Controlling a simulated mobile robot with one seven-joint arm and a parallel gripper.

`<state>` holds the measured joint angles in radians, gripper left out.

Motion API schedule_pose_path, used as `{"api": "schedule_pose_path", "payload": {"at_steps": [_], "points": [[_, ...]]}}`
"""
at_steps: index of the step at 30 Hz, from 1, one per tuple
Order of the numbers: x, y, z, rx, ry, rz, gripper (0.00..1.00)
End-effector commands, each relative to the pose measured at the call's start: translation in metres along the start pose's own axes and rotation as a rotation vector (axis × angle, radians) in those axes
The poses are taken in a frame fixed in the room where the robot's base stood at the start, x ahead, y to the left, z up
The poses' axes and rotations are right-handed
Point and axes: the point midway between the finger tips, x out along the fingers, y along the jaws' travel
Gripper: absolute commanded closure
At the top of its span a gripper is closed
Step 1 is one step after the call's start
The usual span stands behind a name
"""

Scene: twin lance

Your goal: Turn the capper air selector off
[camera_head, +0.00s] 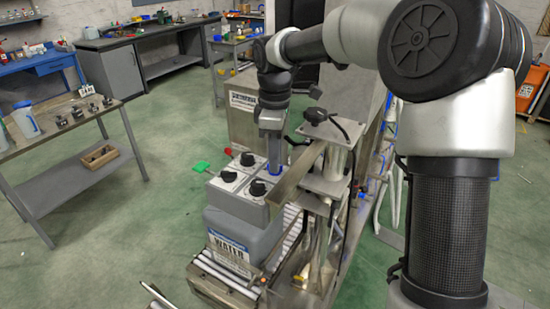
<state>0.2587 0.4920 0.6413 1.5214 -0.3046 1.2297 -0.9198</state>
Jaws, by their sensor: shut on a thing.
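A grey box top (268,205) carries pale plates with black knobs: one at the left (228,177), one at the back (247,159) and one at the front (258,188). Their labels are too small to read, so I cannot tell which is the capper air selector. My gripper (273,166) points straight down at the right corner of this top, beside the metal bracket. It is shut on a small part there, seemingly another knob, which its fingers mostly hide. Blue shows around the fingertips.
A grey jug labelled WATER (238,238) stands on the roller conveyor (222,274) below. A metal bracket and post (325,180) stand close to the right of my gripper. A table (75,140) with small parts is at the left. Green floor (160,210) between is mostly clear.

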Motion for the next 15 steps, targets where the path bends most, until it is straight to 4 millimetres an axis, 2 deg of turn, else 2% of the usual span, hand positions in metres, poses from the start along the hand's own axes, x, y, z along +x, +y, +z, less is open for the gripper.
{"api": "schedule_pose_path", "payload": {"at_steps": [8, 15], "points": [[-0.0017, -0.0002, -0.0008, 0.153, -0.001, 0.001, 1.00], [-0.0017, 0.0000, -0.0012, 0.372, 0.000, 0.001, 1.00]]}}
